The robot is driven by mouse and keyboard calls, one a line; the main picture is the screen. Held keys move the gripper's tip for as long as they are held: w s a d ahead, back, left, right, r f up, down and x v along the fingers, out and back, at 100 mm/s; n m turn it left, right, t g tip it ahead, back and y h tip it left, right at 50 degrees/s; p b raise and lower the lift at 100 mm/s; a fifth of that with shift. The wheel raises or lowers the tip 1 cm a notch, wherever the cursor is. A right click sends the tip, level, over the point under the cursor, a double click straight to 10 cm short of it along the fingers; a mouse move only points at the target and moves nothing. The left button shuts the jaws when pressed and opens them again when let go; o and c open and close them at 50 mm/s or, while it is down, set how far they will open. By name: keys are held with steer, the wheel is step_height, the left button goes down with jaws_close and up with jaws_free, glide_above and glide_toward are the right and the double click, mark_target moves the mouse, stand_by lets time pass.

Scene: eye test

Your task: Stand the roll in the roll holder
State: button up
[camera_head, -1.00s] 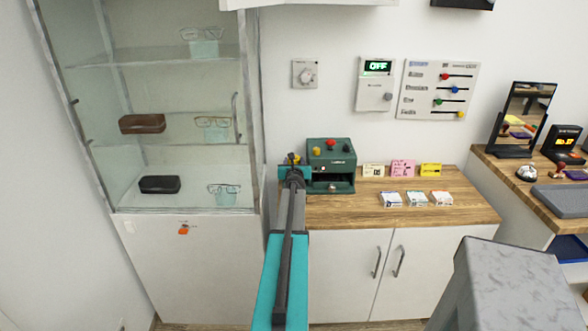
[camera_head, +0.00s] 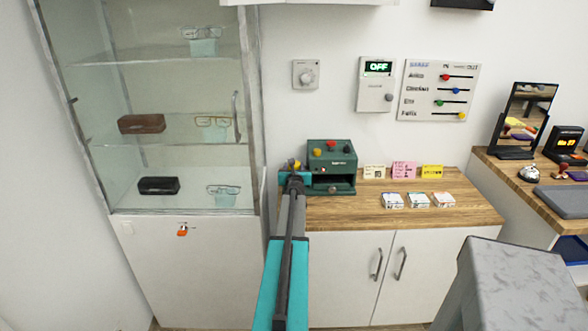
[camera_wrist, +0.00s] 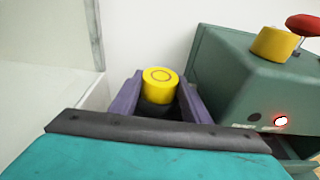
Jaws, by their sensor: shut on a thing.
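My gripper (camera_wrist: 158,92) is shut on a short cylinder with a yellow top marked by a ring, which looks like the roll (camera_wrist: 160,77). Its lower part looks black and sits between the two purple fingers, with its top facing the wrist camera. In the head view my gripper (camera_head: 294,174) is at the left side of a green machine (camera_head: 332,170), and a bit of yellow shows above it. I cannot make out a separate roll holder. The underside of the roll and what lies below it are hidden.
The green machine stands close right of the fingers, with red and yellow knobs on top. A glass cabinet (camera_head: 255,110) stands close on the left.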

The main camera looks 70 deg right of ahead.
steer(key=o, duration=1)
steer(key=shift+a+f, duration=0.1)
steer(key=shift+f, duration=0.3)
steer(key=shift+o, duration=0.2)
steer(key=shift+r, duration=0.1)
steer(key=shift+r+p, duration=0.25)
steer(key=shift+p, duration=0.2)
steer(key=shift+s+a, duration=0.15)
steer(key=shift+a, duration=0.25)
steer(key=shift+r+v, duration=0.2)
steer(key=shift+v, duration=1.65)
steer(key=v, duration=0.7)
steer(key=shift+s+a+r, duration=0.1)
steer(key=shift+r, duration=0.1)
